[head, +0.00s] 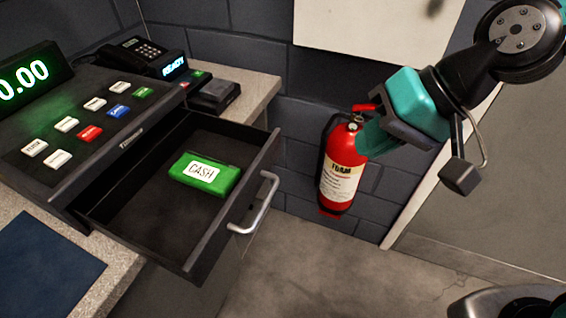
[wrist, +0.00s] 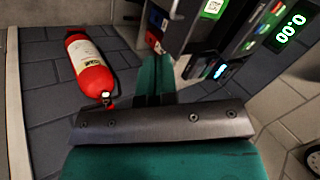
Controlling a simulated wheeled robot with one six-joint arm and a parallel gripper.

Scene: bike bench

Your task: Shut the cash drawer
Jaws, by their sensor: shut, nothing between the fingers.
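The cash drawer (head: 152,172) is pulled well out of the dark cash register (head: 70,160), toward the right in the head view. A bright metal handle (head: 264,203) is on its front panel. A green bundle labelled CASH (head: 215,182) lies inside the drawer, and its label also shows at the top of the wrist view (wrist: 212,8). My gripper (head: 366,142) is to the right of the drawer and higher in the head view, apart from the handle. Its teal fingers (wrist: 154,82) are together and hold nothing.
A red foam fire extinguisher (head: 342,175) hangs on the grey block wall, just behind my fingers in the head view. Floor (head: 310,268) right of the drawer is clear.

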